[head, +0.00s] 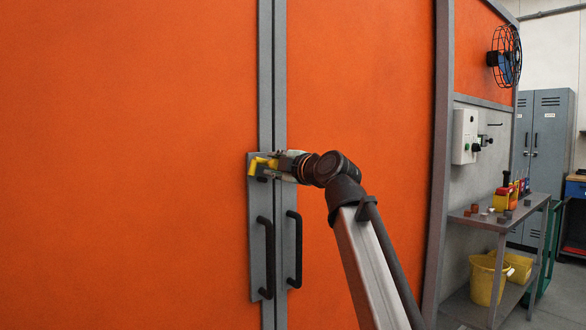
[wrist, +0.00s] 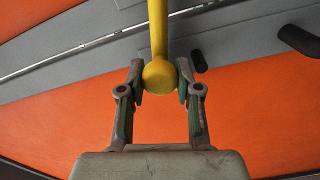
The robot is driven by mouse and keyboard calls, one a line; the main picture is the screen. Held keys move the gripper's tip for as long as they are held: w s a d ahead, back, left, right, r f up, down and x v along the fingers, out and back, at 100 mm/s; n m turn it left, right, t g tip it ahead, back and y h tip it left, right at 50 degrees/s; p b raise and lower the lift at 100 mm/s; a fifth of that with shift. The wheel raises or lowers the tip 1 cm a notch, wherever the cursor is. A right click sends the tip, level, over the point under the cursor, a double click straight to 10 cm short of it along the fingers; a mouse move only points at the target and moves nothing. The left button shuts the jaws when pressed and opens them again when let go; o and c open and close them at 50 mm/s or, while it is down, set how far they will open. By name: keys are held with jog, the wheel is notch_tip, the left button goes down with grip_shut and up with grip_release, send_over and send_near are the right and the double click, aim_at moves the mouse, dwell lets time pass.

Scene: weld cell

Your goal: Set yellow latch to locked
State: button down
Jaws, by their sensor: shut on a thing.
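The yellow latch (head: 257,163) sits on a grey plate across the seam of the orange double doors (head: 350,100). In the head view it lies roughly level, pointing left, and my gripper (head: 277,165) is at its right end. In the wrist view the yellow latch (wrist: 158,40) runs up from a rounded knob (wrist: 159,75). My gripper's two fingers (wrist: 160,84) are closed on that knob, one on each side. The latch's pivot and any lock marking are hidden or too small to make out.
Two black door handles (head: 266,258) hang below the latch, close to my gripper. At right stand a grey shelf (head: 505,215) with small items, yellow buckets (head: 486,280), a white control box (head: 465,136), a wall fan (head: 506,55) and grey lockers (head: 548,130).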

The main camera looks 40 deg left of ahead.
dwell(0.3)
jog(key=c, duration=0.8)
grip_release()
